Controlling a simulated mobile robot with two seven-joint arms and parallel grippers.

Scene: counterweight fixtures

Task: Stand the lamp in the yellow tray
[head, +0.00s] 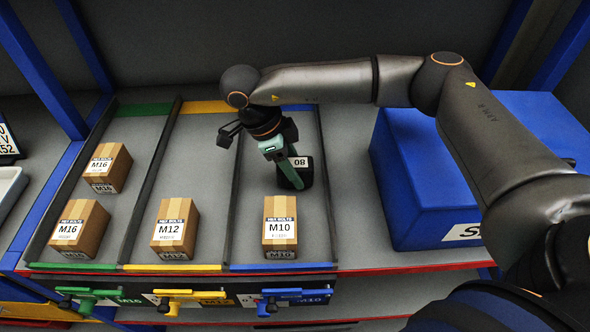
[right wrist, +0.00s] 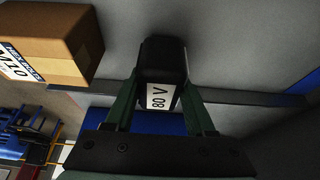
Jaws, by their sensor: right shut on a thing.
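My right gripper (head: 288,162), with green fingers, is shut on a black block (head: 297,178) with a white label. The block is in the blue-edged lane, behind the M10 box; I cannot tell whether it touches the lane floor. In the right wrist view the black block (right wrist: 162,62) sits between both fingers, its label reading "80 V". I cannot tell whether this block is the lamp; no other lamp shows. The yellow-edged tray lane (head: 207,150) is the middle one, left of the gripper. My left gripper is not in view.
An M12 box (head: 176,225) stands at the front of the yellow lane; its back is clear. An M10 box (head: 280,222) stands in the blue lane. M16 boxes (head: 80,225) are in the green lane. Dark dividers (head: 226,195) separate lanes. A blue bin (head: 425,180) stands right.

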